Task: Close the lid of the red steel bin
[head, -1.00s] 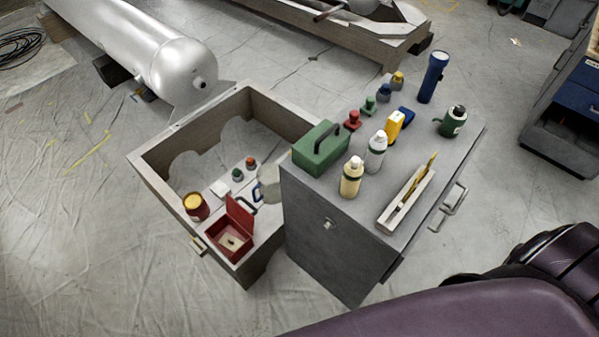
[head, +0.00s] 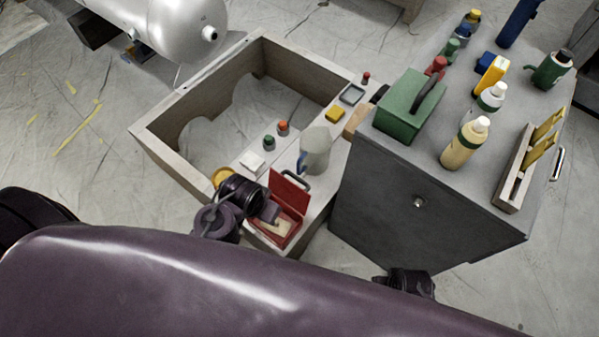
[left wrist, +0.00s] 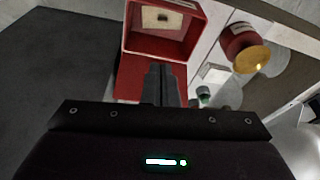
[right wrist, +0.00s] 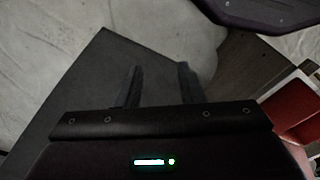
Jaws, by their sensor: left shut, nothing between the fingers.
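The red steel bin (head: 292,228) stands on the near corner of the wooden frame's ledge, with its lid (head: 290,191) standing up, open. In the left wrist view the open bin (left wrist: 178,47) shows a pale interior with a small dark item, and the lid (left wrist: 130,84) is behind my fingers. My left gripper (head: 270,211) is shut and empty, in front of the lid and above the bin's side; I cannot tell whether it touches. My right gripper (right wrist: 158,80) is open and empty near the grey cabinet, with red bin parts (right wrist: 293,118) at the right edge.
A grey pitcher (head: 315,150) stands close behind the lid. A red-and-yellow tin (head: 221,176) is left of the bin, partly hidden by my arm. The grey cabinet (head: 390,200), topped with a green toolbox (head: 405,110) and bottles, stands right of it. The wooden frame (head: 165,150) has an open middle.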

